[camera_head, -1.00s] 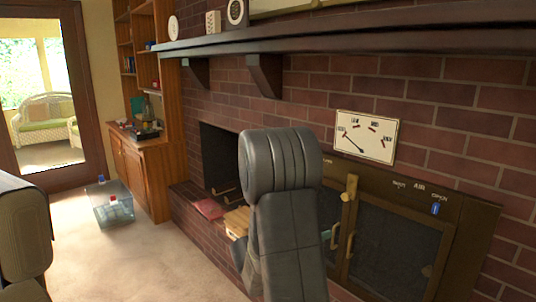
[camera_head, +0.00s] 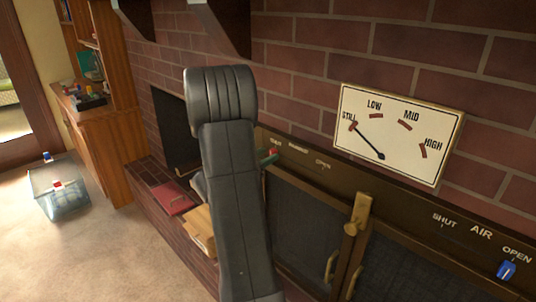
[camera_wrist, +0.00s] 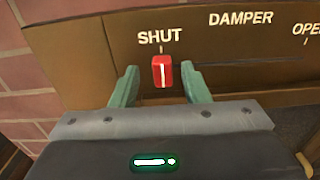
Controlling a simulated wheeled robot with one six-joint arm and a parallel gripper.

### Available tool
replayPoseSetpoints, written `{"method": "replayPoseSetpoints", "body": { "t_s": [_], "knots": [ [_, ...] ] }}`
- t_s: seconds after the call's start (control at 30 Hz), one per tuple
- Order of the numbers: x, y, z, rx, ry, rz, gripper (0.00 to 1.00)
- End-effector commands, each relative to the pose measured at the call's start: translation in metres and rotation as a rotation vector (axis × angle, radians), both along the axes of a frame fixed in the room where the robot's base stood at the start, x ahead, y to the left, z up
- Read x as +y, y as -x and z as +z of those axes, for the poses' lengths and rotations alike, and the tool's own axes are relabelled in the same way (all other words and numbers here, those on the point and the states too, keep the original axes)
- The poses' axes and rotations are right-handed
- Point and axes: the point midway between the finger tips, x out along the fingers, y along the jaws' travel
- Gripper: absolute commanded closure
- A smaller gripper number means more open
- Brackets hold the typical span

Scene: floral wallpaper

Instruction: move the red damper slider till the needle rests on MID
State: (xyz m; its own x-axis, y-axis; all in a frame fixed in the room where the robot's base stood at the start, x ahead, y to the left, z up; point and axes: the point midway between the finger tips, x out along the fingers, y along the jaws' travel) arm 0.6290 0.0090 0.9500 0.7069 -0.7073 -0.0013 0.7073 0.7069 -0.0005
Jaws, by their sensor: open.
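The red damper slider (camera_wrist: 162,72) stands under the word SHUT, at the left end of the DAMPER scale. In the wrist view my gripper (camera_wrist: 160,82) is open, with one green finger on each side of the slider and a gap on both sides. In the head view a bit of the red slider (camera_head: 274,152) shows beside a green fingertip, and my arm hides much around it. The dial (camera_head: 400,133) on the brick wall reads STILL, LOW, MID, HIGH, and its needle (camera_head: 368,142) points at STILL.
A blue AIR slider (camera_head: 507,270) sits at OPEN on the same brass-brown panel, far right. Below are dark fireplace doors with a brass latch (camera_head: 361,212). A red book (camera_head: 172,198) lies on the hearth, and a clear bin (camera_head: 60,195) stands on the carpet.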

Motion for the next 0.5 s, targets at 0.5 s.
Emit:
{"method": "replayPoseSetpoints", "body": {
  "t_s": [0.5],
  "knots": [
    [-0.012, -0.0118, -0.0002, 0.001, 0.001, 0.0, 0.62]
  ]
}}
